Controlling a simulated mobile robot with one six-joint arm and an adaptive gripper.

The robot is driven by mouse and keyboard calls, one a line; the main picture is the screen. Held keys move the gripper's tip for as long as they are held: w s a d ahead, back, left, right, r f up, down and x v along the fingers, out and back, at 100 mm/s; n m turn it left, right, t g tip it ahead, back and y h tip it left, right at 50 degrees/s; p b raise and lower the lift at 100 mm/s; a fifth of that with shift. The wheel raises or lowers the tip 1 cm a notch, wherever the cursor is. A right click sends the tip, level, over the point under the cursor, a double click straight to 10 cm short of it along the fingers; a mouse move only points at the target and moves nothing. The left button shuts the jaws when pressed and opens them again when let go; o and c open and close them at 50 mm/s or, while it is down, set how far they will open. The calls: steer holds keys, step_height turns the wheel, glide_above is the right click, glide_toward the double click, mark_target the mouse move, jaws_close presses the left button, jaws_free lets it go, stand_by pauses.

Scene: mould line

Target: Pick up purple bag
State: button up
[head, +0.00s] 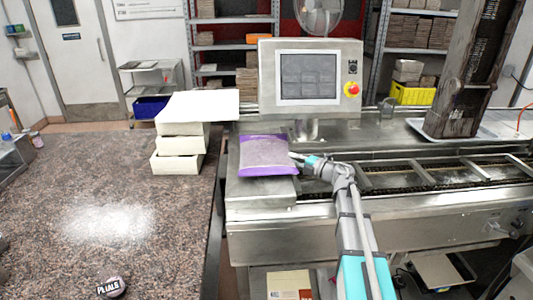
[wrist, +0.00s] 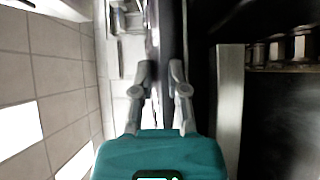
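The purple bag (head: 267,157), with a greyish top face and purple edges, lies at the left end of the steel machine in the head view. My gripper (head: 298,158) is at the bag's right edge. In the wrist view, my gripper (wrist: 162,72) has its two fingers close together, with a narrow dark greyish-purple strip between them that looks like the bag seen edge-on. The fingers appear shut on that edge. The bag's underside is hidden, so I cannot tell whether it is clear of the surface.
A screen panel (head: 308,84) with a red button stands behind the bag. Stacked white boxes (head: 178,150) stand left on the speckled counter (head: 165,255). The conveyor (head: 430,172) runs right, with a dark upright column (head: 470,75) behind it.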

jaws_close()
steer(key=shift+r, duration=0.15)
step_height(320, 180, up, 3)
steer(key=p, duration=0.3)
steer(key=s, duration=1.8)
steer(key=shift+r, duration=0.1)
steer(key=shift+a, duration=0.1)
stand_by(0.4)
